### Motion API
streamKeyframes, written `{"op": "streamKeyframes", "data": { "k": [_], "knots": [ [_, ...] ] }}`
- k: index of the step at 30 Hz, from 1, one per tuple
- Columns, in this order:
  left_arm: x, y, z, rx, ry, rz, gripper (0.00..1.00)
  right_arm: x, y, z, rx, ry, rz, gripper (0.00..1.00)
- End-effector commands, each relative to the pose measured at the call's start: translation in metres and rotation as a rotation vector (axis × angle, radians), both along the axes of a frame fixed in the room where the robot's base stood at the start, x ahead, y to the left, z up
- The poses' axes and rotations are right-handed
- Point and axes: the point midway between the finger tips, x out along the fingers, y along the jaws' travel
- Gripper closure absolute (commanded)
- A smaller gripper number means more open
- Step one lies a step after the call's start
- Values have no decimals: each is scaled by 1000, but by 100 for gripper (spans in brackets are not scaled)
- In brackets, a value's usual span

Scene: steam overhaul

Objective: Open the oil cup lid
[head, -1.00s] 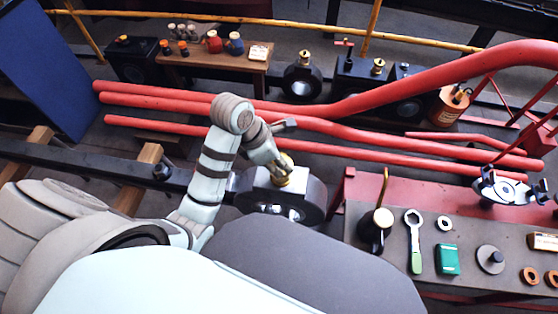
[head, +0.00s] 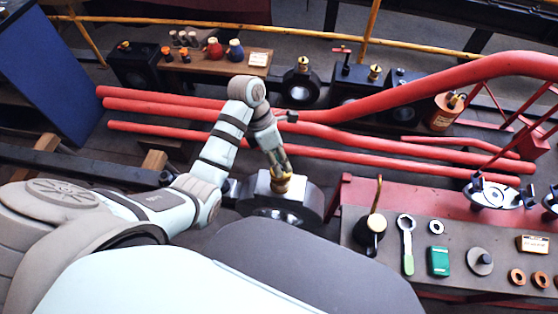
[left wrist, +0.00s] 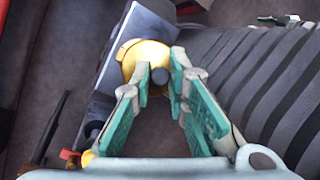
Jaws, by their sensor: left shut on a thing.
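The brass oil cup (head: 282,184) stands on top of a dark block with a round bore (head: 255,187), in the middle of the head view. In the left wrist view the cup (left wrist: 136,55) is a round gold shape beyond the fingertips. My left gripper (head: 283,168) reaches down to the cup's top. In the left wrist view its green-padded fingers (left wrist: 160,78) are shut on a small dark knob at the near side of the cup. The fingers hide part of the cup and lid, and I cannot tell whether the lid is raised. My right gripper is not in view.
Red pipes (head: 350,158) run just behind the block. At right a bench (head: 460,285) holds an oil can (head: 372,228), a green-handled wrench (head: 407,245), a green box (head: 438,261) and rings. A wooden shelf (head: 215,62) with small pots stands at the back.

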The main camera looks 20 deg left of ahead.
Motion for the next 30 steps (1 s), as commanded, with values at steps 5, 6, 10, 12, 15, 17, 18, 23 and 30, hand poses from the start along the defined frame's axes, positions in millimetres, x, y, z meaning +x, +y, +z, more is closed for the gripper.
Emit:
{"op": "streamKeyframes", "data": {
  "k": [5, 6, 10, 12, 15, 17, 18, 23, 30],
  "knots": [
    [8, 2, 7, -29, 110, 0, 100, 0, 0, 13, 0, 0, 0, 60],
    [10, 2, 7, -34, 132, 1, 100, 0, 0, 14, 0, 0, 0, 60],
    [13, 3, 6, -48, 189, 2, 100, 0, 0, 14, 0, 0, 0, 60],
    [14, 4, 6, -54, 210, 1, 100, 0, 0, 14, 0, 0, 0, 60],
    [14, 4, 6, -60, 232, 1, 100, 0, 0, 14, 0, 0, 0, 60],
    [15, 4, 6, -63, 239, 1, 100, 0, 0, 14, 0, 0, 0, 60],
    [15, 4, 7, -63, 242, 0, 100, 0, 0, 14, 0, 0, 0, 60],
    [15, 4, 7, -64, 245, 1, 100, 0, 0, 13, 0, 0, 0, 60],
    [14, 4, 6, -64, 245, 0, 78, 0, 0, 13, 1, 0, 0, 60]
  ]
}}
